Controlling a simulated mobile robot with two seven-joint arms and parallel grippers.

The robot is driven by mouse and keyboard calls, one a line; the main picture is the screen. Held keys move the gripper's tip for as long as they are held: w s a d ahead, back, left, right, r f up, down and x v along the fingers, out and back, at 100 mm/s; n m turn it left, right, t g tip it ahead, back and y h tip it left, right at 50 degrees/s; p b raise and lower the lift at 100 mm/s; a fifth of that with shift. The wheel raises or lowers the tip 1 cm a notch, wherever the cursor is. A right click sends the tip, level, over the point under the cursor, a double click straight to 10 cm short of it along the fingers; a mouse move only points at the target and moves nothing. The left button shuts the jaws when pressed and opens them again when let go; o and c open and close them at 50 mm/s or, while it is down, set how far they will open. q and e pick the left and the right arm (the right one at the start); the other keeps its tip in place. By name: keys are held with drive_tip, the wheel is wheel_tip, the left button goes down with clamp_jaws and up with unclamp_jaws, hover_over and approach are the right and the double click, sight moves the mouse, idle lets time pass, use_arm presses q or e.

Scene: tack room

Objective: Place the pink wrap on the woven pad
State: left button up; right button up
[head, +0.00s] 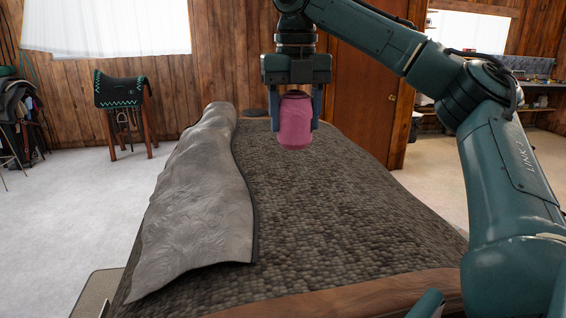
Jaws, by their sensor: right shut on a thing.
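The pink wrap (294,124) is a small rounded roll with a dark top edge. My right gripper (293,121) is shut on it, one finger on each side. It holds the wrap upright over the far part of the woven pad (320,220), a large dark grey-brown textured sheet over the table. I cannot tell for sure whether the wrap's lower end touches the pad, but it looks raised above it. My left gripper is not in view.
A grey crumpled sheet (195,205) covers the left side of the pad. The table's wooden near edge (345,298) shows below. A saddle stand (120,90) is far left. The pad's middle and right are clear.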

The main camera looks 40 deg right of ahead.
drive_tip(key=shift+f, duration=4.9)
drive_tip(key=shift+f, duration=0.15)
drive_tip(key=o, duration=1)
wheel_tip(320, 180, up, 12)
drive_tip(key=shift+r, duration=0.15)
